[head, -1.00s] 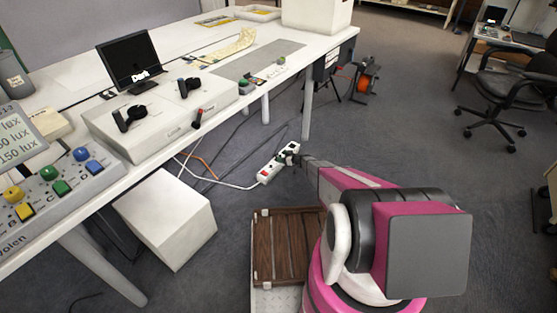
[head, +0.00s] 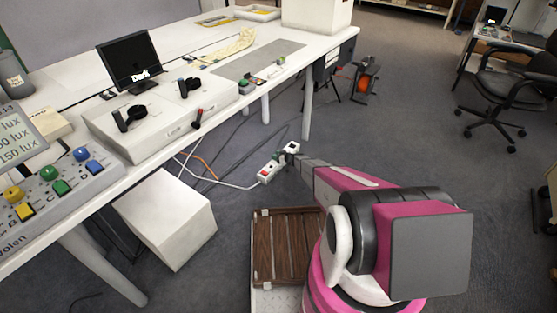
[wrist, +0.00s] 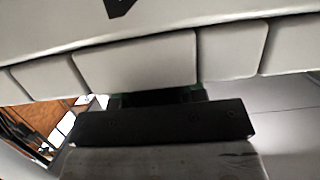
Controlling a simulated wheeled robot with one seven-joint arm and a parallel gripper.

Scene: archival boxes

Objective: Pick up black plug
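The white power strip (head: 271,170) lies on the carpet beyond my arm in the head view, with a red spot at its near end and its cable running left. My gripper (head: 292,148) is at the strip's far end, small and dark. A black plug cannot be told apart from the dark gripper tip there. In the wrist view, a black bar and a grey block, which seem to be part of my gripper, fill the lower middle. A dark piece with green edges sits just above the bar, below a pale segmented surface. Whether the fingers hold anything is unclear.
The long white table (head: 300,60) stands at left and behind the strip, with its leg (head: 307,105) close beyond my gripper. A white box (head: 165,220) stands under the table. An orange reel (head: 365,85) is farther back.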

